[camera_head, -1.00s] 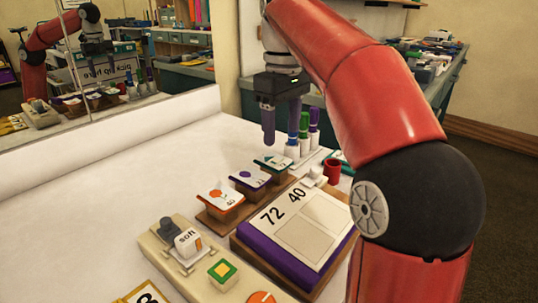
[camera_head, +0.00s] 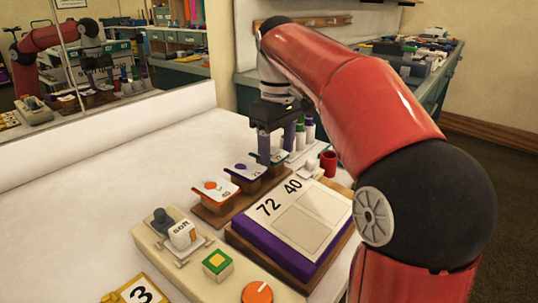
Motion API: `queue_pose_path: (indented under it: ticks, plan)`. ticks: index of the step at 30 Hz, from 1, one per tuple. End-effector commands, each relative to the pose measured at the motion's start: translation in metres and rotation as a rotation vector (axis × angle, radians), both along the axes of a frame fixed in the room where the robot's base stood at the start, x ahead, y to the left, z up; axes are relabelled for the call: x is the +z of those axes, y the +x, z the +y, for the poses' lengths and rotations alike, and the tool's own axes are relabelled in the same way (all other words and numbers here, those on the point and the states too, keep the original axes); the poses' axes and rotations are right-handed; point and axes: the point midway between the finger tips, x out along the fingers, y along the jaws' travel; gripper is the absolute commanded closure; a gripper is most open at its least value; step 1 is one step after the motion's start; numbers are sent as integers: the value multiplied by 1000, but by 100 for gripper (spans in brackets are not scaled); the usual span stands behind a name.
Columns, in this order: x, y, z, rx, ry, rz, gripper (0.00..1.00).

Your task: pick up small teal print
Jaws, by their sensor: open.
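The small teal print (camera_head: 279,158) is the farthest of three small prints on a wooden rack (camera_head: 211,213). It is a white card with a teal edge, partly hidden by my gripper. My gripper (camera_head: 277,152) is open and points down, its fingers at the teal print, one on the near left side and one on the far right. I cannot tell whether the fingers touch it.
A purple-edged print (camera_head: 248,168) and an orange-edged print (camera_head: 215,187) stand nearer on the rack. Capped markers (camera_head: 309,128) and a red cup (camera_head: 328,161) are to the right. A purple-sided board (camera_head: 275,246) lies in front. The white table is clear at left.

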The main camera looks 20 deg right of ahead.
Motion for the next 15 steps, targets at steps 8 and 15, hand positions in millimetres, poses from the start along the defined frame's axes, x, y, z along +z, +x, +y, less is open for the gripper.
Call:
queue_pose_path:
  ticks: [8, 15]
  plan:
    - [-4, 0, 0, -1, -1, 1, 40]
    - [-4, 0, 0, 0, 0, 0, 40]
